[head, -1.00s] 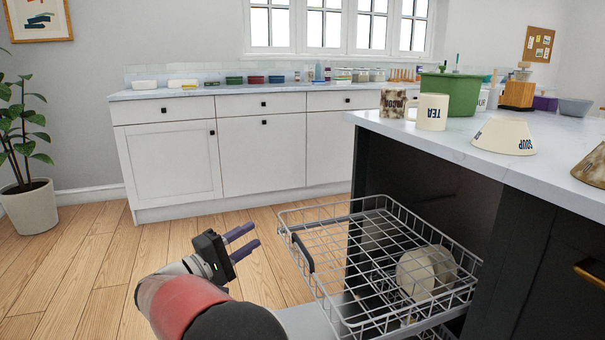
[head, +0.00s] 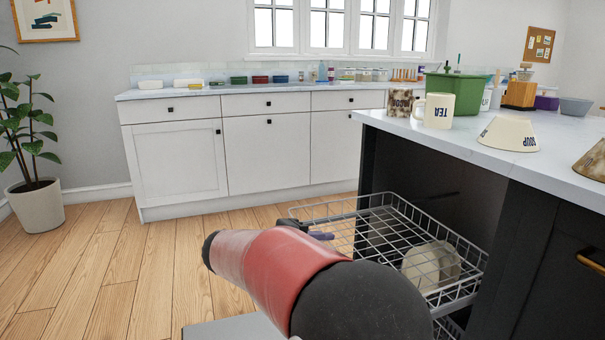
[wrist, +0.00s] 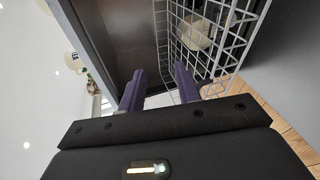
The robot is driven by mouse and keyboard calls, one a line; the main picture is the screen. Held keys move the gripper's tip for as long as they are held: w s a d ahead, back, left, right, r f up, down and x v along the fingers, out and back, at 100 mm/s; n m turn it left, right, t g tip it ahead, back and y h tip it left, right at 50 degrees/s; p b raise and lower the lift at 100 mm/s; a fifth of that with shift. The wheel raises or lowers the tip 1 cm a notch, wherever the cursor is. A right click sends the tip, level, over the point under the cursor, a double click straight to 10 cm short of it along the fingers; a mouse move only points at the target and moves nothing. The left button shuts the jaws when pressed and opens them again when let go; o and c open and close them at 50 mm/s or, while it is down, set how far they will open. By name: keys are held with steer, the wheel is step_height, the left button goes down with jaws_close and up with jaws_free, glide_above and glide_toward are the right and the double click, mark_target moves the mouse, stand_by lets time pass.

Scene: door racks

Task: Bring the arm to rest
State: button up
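My gripper (head: 325,236) is mostly hidden behind my red and black arm in the head view. Only a dark part and a purple finger show, overlapping the left side of the wire rack. In the wrist view my gripper (wrist: 158,80) has its two purple fingers apart, with nothing between them. The pulled-out dishwasher rack (head: 425,218) is beyond the fingers; it also shows in the wrist view (wrist: 238,45). I cannot tell whether the gripper touches it.
Pale dishes (head: 430,262) stand in the rack. The island counter (head: 465,140) above holds a TEA mug (head: 437,110), a SOUP bowl (head: 508,133) and a green pot (head: 457,95). The wooden floor (head: 100,275) at left is clear. A potted plant (head: 38,205) stands far left.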

steer(key=s+d+f+m+g+y, duration=0.2)
steer(key=s+d+m+g+y, duration=0.3)
steer(key=s+d, duration=0.8)
steer(key=s+a+f+m+t+y, duration=0.1)
steer(key=s+y, duration=0.6)
steer(key=s, duration=0.8)
step_height(320, 180, down, 2)
steer(key=shift+m+t+y+p, duration=0.4)
steer(key=shift+m+t, duration=0.2)
steer(key=shift+t, duration=0.5)
